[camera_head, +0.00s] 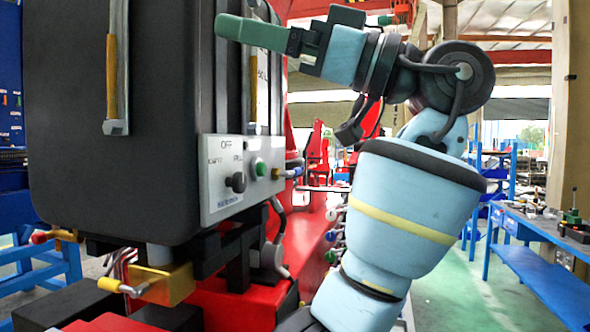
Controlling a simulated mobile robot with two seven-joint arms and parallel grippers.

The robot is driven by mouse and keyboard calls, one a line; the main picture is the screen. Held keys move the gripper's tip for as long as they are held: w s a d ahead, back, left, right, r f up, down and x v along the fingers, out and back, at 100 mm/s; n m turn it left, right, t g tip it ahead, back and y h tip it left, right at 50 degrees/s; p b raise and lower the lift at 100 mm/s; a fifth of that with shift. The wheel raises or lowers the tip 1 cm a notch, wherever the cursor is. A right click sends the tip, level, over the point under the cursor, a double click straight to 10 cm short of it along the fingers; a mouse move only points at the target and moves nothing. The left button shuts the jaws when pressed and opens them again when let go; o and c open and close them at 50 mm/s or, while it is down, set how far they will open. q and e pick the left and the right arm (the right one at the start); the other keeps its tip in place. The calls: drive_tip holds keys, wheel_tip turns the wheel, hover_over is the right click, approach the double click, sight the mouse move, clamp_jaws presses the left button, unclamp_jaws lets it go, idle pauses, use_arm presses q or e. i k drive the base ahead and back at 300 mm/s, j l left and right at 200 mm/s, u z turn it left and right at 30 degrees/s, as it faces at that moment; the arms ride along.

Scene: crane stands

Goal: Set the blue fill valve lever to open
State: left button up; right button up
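A small blue lever (293,173) shows at the right edge of the light grey control panel (222,207), beside a yellow fitting (276,173). It is small and partly hard to make out, so I cannot tell its setting. The panel sits low on a large dark tank (110,180) and carries a black knob and a green button. My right gripper (222,28) is high above the panel, in front of the tank's upper right side, with its green fingers pointing left. It is well apart from the lever. I see the fingers from the side, so their gap is hidden. My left gripper is out of view.
A red machine base (230,305) is below. Blue workbenches (540,275) stand right, with clear green floor (455,300) before them.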

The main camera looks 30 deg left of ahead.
sight(297, 171)
drive_tip(key=i+j, duration=0.25)
drive_tip(key=i, duration=0.15)
drive_tip(key=i+j, duration=0.3)
drive_tip(key=i, duration=0.1)
